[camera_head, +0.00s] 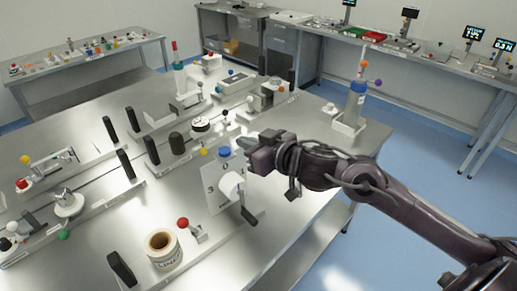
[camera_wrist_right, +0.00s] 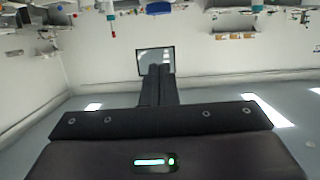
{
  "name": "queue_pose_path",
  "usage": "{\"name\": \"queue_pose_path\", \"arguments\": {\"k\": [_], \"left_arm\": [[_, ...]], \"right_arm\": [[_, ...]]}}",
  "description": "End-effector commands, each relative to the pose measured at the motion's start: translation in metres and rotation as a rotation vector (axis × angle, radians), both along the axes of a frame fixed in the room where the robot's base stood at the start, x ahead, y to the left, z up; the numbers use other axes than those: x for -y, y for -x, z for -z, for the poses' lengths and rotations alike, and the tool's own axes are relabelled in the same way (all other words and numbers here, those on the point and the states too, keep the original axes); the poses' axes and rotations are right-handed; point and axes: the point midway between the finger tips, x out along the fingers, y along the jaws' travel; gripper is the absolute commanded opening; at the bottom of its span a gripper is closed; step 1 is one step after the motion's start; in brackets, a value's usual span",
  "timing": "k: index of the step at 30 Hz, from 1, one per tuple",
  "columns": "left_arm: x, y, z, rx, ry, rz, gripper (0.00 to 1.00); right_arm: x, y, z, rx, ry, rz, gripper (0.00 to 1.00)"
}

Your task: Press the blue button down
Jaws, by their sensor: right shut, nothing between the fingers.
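A small round blue button (camera_head: 224,151) shows in the head view, on top of a white panel (camera_head: 215,188) marked with figures, near the middle of the steel table. My right gripper (camera_head: 243,145) comes in from the right and is shut and empty. Its tips are just to the right of the blue button in the picture; I cannot tell whether they touch it. The blue button looks raised, but its travel is too small to judge. My left gripper is not in view.
A white roll (camera_head: 163,249) and a red knob (camera_head: 182,223) stand in front of the panel. Black upright posts (camera_head: 151,150) and a black knob (camera_head: 177,143) are to its left. A bottle with a blue collar (camera_head: 357,87) stands at the right table edge.

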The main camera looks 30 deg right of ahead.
Motion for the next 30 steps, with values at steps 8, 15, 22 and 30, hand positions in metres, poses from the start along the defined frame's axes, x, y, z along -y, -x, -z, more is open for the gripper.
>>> {"name": "queue_pose_path", "arguments": {"k": [8,15,22,30], "left_arm": [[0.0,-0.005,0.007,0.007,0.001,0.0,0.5],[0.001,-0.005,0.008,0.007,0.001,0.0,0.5],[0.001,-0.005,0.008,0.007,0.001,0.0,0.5],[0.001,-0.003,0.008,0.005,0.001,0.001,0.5]], "right_arm": [[0.009,0.028,-0.006,-0.002,0.0,-0.003,0.0],[0.011,0.035,-0.009,0.0,0.0,-0.002,0.0],[0.011,0.035,-0.01,0.0,0.0,-0.002,0.0],[0.012,0.035,-0.009,-0.001,0.001,0.001,0.0]]}}
